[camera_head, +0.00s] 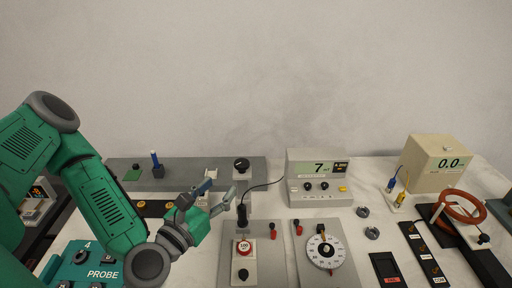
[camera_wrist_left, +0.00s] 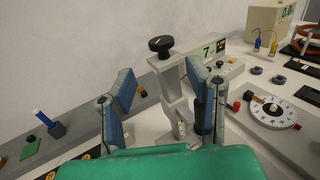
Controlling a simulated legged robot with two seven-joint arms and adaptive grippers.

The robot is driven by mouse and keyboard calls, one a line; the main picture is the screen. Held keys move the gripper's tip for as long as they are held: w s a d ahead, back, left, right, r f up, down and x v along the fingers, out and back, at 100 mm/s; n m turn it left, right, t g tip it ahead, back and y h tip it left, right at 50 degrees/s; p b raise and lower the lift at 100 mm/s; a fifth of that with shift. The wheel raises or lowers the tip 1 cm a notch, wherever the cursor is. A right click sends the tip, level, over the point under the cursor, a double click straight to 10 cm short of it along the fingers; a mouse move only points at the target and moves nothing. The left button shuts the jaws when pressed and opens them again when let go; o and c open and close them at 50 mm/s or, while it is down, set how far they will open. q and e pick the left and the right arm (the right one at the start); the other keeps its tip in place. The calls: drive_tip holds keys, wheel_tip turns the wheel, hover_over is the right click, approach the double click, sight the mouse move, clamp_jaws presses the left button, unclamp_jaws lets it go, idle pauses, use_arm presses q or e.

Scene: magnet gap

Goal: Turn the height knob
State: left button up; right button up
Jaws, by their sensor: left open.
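A round black knob (camera_head: 241,164) sits on top of a pale upright stand on the grey bench plate; I take it as the height knob, as no label on it is readable. In the left wrist view the knob (camera_wrist_left: 160,44) stands beyond the fingers, with the stand (camera_wrist_left: 172,92) below it between them. My left gripper (camera_head: 218,192) is open and empty, lower in the picture and slightly left of the knob, apart from it. It also shows in the left wrist view (camera_wrist_left: 158,78). My right gripper is not in view.
A meter (camera_head: 319,168) reading 7 stands to the right, with a white dial (camera_head: 325,251) in front. A dark probe (camera_head: 242,214) with a cable is close to my gripper. A PROBE box (camera_head: 92,262) lies front left. A beige box (camera_head: 436,163) reads 0.0.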

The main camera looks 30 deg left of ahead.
sight(244, 160)
use_arm(q)
drive_tip(key=w+b, duration=0.5)
drive_tip(key=shift+w+a+f, duration=0.1)
drive_tip(key=shift+w+a, duration=0.05)
drive_tip(key=shift+w, duration=0.05)
drive_tip(key=w, duration=0.2)
drive_tip(key=w+p, duration=0.1)
drive_tip(key=w, duration=0.1)
drive_tip(key=w+p, duration=0.1)
drive_tip(key=w, duration=0.1)
drive_tip(key=shift+w+r, duration=0.15)
drive_tip(key=shift+r, duration=0.15)
drive_tip(key=shift+w+a+f+p, duration=0.1)
drive_tip(key=shift+w+a+p, duration=0.1)
drive_tip(key=shift+w, duration=0.25)
drive_tip(key=shift+w+a+f+p, duration=0.1)
drive_tip(key=shift+w+p, duration=0.05)
drive_tip(key=shift+w, duration=0.25)
drive_tip(key=shift+d, duration=0.1)
drive_tip(key=shift+c, duration=0.4)
clamp_jaws()
drive_tip(key=shift+d, duration=0.1)
